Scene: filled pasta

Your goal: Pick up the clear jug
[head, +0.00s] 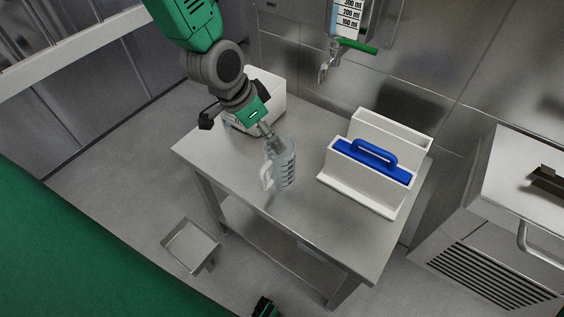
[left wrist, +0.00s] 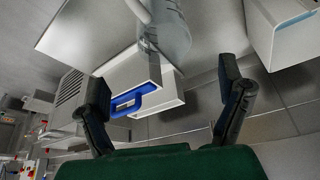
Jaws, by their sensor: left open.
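The clear jug (head: 284,166) stands upright on the steel table (head: 235,182), with measuring marks on its side and a pale handle on its left. In the left wrist view the jug (left wrist: 172,32) shows at the top, beyond the fingertips, partly cut off by the frame edge. My left gripper (head: 267,132) is just above and behind the jug in the head view. In the left wrist view its two dark fingers (left wrist: 165,78) are wide apart, with nothing between them. Whether a finger touches the jug cannot be told.
A white bin with a blue-handled insert (head: 348,190) stands right of the jug. A white box (head: 268,88) sits behind my left gripper. A dispenser (head: 345,20) with a green lever hangs on the back wall. The table front is clear.

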